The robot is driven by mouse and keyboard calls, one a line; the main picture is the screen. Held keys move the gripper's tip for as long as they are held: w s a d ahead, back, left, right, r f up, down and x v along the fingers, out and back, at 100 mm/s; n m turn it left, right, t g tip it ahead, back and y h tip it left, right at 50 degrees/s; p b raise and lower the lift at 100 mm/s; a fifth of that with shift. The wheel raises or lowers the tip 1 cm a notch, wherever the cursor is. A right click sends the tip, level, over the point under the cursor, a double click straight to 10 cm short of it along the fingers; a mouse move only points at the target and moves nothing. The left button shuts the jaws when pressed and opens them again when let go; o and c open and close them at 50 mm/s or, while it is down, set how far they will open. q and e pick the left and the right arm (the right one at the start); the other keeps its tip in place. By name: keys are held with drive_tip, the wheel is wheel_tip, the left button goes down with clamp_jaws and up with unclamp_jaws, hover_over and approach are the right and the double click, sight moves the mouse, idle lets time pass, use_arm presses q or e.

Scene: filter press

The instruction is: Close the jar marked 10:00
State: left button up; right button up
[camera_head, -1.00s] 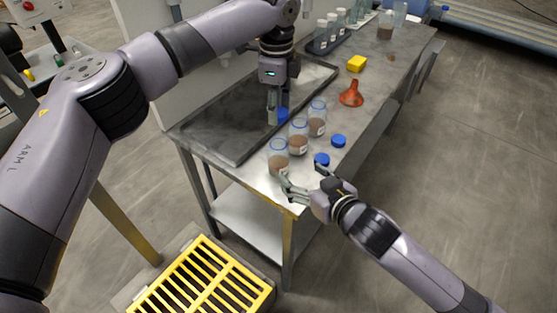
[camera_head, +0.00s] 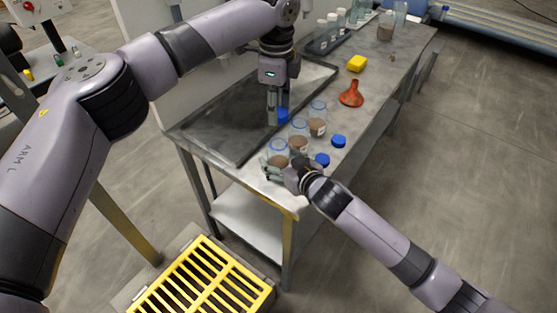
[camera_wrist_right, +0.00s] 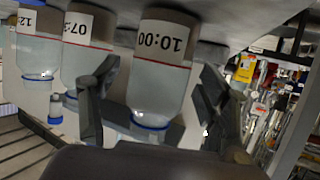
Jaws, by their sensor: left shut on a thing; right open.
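The jar marked 10:00 (camera_wrist_right: 160,75) hangs upside down in the right wrist view, with an open blue-rimmed mouth and brownish contents. It appears to be the nearest jar (camera_head: 278,147) of three on the bench in the head view. My right gripper (camera_head: 279,167) is open, with its fingers on either side of this jar; I cannot tell if they touch it. My left gripper (camera_head: 273,120) is shut on a blue cap (camera_head: 283,115), held above the tray edge behind the jars. Two more blue caps (camera_head: 338,141) (camera_head: 322,159) lie on the bench to the right.
Two other open jars (camera_head: 299,131) (camera_head: 318,112) stand close behind the nearest one. A dark tray (camera_head: 215,142) lies along the bench's left side. An orange funnel (camera_head: 351,95) and a yellow block (camera_head: 357,63) are farther back.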

drive_tip(key=shift+w+a+f, duration=0.1)
drive_tip(key=shift+w+f, duration=0.05)
drive_tip(key=shift+w, duration=0.05)
drive_tip(key=shift+c, duration=0.4)
clamp_jaws()
use_arm(q)
drive_tip(key=shift+f, duration=2.45)
